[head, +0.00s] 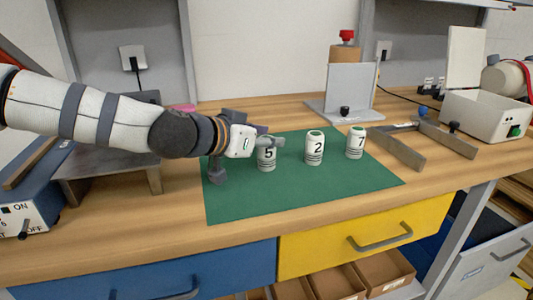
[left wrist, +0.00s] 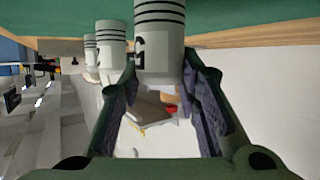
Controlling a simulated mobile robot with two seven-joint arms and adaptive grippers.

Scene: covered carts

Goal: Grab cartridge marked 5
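The white cartridge marked 5 (head: 267,158) stands upright on the green mat (head: 300,198), with dark stripes round its lower part. My left gripper (head: 266,143) reaches it from the left, at its upper part. In the left wrist view, which looks upside down, the cartridge marked 5 (left wrist: 160,40) is between the two finger pads, with no clear gap on either side. It appears to rest on the mat. The cartridges marked 2 (head: 314,149) and 7 (head: 356,143) stand to its right, apart from the gripper. My right gripper is not in view.
A grey bracket (head: 405,150) lies right of the mat, and a white box with a raised lid (head: 485,112) is behind it. A grey stand (head: 350,92) is at the back. A low grey platform (head: 105,172) is at left, under my arm.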

